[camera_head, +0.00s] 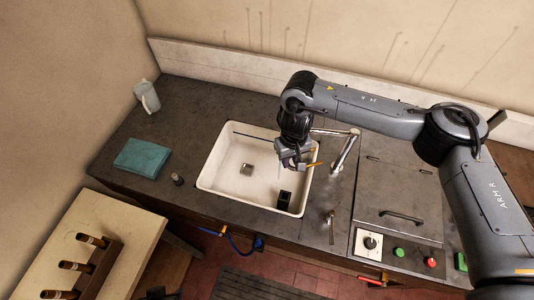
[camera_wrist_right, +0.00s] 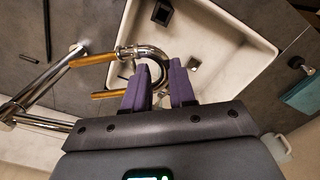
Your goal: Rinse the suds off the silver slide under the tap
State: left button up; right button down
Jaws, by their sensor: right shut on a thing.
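My right gripper (camera_head: 291,163) hangs over the right part of the white sink (camera_head: 212,172). In the wrist view its purple fingers (camera_wrist_right: 160,82) are shut on the slide's silver bow (camera_wrist_right: 146,52). Two brass-coloured tubes (camera_wrist_right: 92,60) of the slide point left there; one brass end also shows beside the gripper in the head view (camera_head: 314,165). The chrome tap (camera_head: 346,150) stands right of the sink, its spout reaching left behind my gripper. It also shows at the left in the wrist view (camera_wrist_right: 38,86). I cannot make out suds or running water. My left gripper is out of view.
A black block (camera_head: 284,200) sits in the sink near its front right, and a drain (camera_head: 246,169) is in the basin floor. A teal cloth (camera_head: 142,157), a small dark bottle (camera_head: 177,179) and a pale jug (camera_head: 146,96) stand left. A lever (camera_head: 331,224) stands right.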

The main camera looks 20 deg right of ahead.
jog(key=s+a+p, duration=0.2)
jog(key=s+p, duration=0.3)
jog(key=s, duration=0.1)
jog(key=shift+p, duration=0.3)
dwell(0.9)
jog(key=shift+r, duration=0.1)
dwell(0.4)
jog(key=s+a+r+p, duration=0.1)
jog(key=s+r+p, duration=0.3)
jog(key=p, duration=0.3)
jog(key=shift+s+a+p, duration=0.3)
jog(key=shift+s+p, duration=0.1)
